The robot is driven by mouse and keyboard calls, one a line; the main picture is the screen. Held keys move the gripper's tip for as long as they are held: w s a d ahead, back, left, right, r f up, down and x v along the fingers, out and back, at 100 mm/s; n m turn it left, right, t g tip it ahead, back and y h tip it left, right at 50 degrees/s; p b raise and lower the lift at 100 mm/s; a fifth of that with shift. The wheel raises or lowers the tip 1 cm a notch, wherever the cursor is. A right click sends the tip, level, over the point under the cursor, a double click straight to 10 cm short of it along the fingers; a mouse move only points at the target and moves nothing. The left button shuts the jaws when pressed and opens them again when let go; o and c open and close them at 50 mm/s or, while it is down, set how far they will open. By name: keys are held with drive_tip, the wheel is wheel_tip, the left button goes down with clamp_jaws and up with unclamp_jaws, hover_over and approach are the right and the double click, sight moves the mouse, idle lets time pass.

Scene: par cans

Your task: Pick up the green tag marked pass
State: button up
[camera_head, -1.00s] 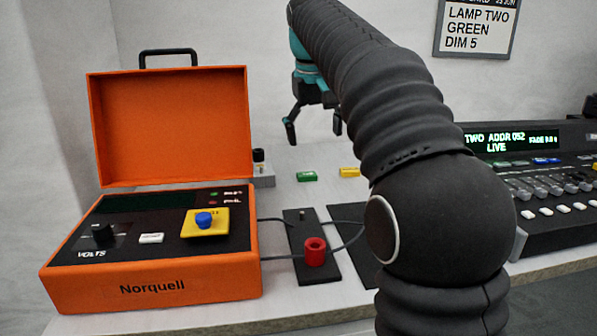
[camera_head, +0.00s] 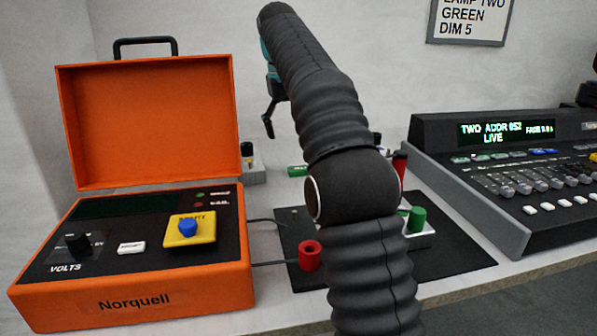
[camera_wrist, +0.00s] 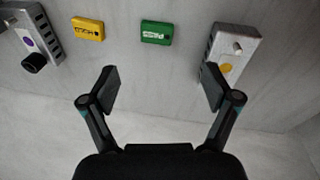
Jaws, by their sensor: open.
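The green tag (camera_wrist: 156,32) lies flat on the pale bench top in the wrist view, with small pale lettering too blurred to read fully. In the head view part of the green tag (camera_head: 297,170) shows just left of my arm. My gripper (camera_wrist: 160,82) is open and empty in the wrist view. The tag lies ahead of the fingertips, roughly midway between them and apart from both. In the head view my gripper (camera_head: 268,122) is mostly hidden behind my arm, with one finger showing above the back of the bench.
A yellow tag (camera_wrist: 88,29) lies left of the green one. An orange tester (camera_head: 150,285) and a console (camera_head: 480,190) flank my arm.

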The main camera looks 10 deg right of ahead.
hover_over(294, 170)
wheel_tip(294, 170, down, 5)
drive_tip(key=shift+s+f, duration=0.1)
drive_tip(key=shift+f, duration=0.05)
drive_tip(key=shift+w+d+f, duration=0.1)
drive_tip(key=shift+d+f, duration=0.05)
drive_tip(key=shift+f, duration=0.7)
drive_tip(key=shift+w+d+f, duration=0.15)
drive_tip(key=shift+d+f, duration=0.05)
drive_tip(key=shift+f, duration=0.65)
drive_tip(key=shift+w+d+f, duration=0.1)
drive_tip(key=shift+d+f, duration=0.05)
drive_tip(key=shift+f, duration=0.7)
drive_tip(key=c, duration=1.2)
